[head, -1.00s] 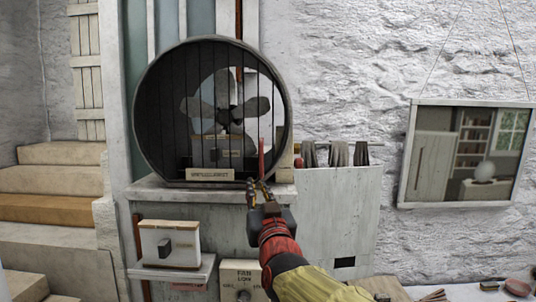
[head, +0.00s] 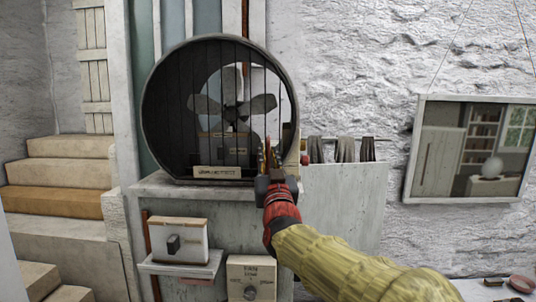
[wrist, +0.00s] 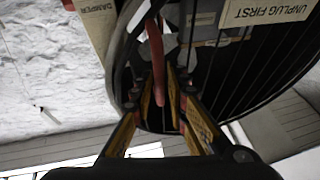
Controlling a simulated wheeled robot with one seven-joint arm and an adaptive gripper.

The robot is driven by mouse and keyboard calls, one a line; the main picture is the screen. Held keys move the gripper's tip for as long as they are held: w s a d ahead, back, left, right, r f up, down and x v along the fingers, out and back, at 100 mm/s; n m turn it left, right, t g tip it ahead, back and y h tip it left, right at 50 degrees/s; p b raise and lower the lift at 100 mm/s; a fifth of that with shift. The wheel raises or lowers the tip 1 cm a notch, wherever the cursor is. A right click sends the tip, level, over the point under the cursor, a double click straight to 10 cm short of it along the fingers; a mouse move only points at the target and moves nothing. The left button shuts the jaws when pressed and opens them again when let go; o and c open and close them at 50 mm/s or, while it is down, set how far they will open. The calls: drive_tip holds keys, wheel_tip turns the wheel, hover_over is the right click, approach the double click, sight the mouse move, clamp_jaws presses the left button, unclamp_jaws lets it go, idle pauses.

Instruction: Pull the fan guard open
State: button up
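The fan guard (head: 149,135) is a round dark frame with thin upright bars in front of a grey fan (head: 232,108). It looks closed over the housing. Its bars also show in the wrist view (wrist: 285,62). A red upright handle (wrist: 156,55) stands at the guard's lower right edge. My gripper (head: 269,160) is at that edge, with its yellow-sided fingers (wrist: 160,88) on either side of the handle's lower end. A gap shows between the fingers, so the gripper looks open. Whether a finger touches the handle is unclear.
The fan stands on a grey ledge (head: 155,188). Below are a small switch box (head: 190,240) and a fan dial panel (head: 251,281). Cloths (head: 345,150) hang from a rail at the right. A mirror (head: 411,150) hangs on the wall; steps (head: 65,175) are at the left.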

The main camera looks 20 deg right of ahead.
clamp_jaws()
idle(0.8)
